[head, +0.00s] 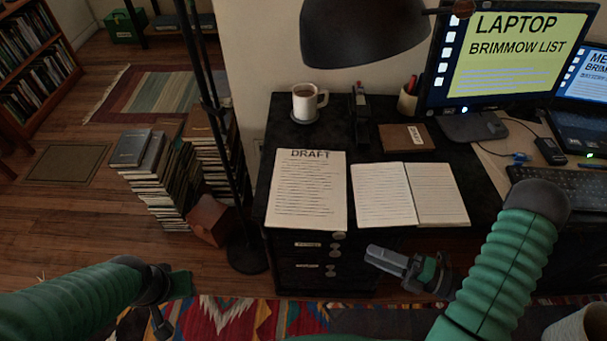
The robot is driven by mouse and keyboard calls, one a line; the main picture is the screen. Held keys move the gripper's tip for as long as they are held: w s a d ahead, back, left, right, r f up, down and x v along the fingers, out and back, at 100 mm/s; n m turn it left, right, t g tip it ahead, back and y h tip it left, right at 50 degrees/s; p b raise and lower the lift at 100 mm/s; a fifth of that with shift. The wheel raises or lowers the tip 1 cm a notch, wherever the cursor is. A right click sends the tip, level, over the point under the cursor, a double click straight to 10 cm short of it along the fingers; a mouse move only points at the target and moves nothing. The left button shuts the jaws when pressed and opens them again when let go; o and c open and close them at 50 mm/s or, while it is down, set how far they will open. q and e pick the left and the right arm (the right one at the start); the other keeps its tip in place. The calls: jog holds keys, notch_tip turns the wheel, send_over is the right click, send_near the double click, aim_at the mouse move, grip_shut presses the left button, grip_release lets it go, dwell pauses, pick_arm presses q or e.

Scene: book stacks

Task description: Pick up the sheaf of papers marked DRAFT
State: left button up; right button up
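The sheaf of papers marked DRAFT (308,192) lies flat on the left part of the black desk (275,143), its lower edge near the desk's front edge. My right gripper (372,255) is in front of the desk, below and right of the sheaf, apart from it. Its fingers look close together, and I see nothing held; whether they are fully shut is unclear. My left gripper (170,300) is low at the left, over the floor and rug, well away from the sheaf. Its fingers are not clearly visible.
An open notebook (410,193) lies right of the sheaf. A coffee mug (308,101) stands behind it. A black lamp (365,30) hangs above the desk. A lamp pole (213,110) and book stacks (160,172) stand left of the desk. A monitor (510,50) is at right.

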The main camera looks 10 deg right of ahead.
aim_at(318, 228)
jog(key=x, duration=1)
jog(key=r+x, duration=0.1)
jog(key=x, duration=0.5)
jog(key=shift+w+d, duration=0.1)
jog(key=shift+w, duration=0.2)
jog(key=shift+c, duration=0.4)
grip_shut()
jog(key=shift+s+f, duration=0.1)
jog(key=shift+f, duration=0.05)
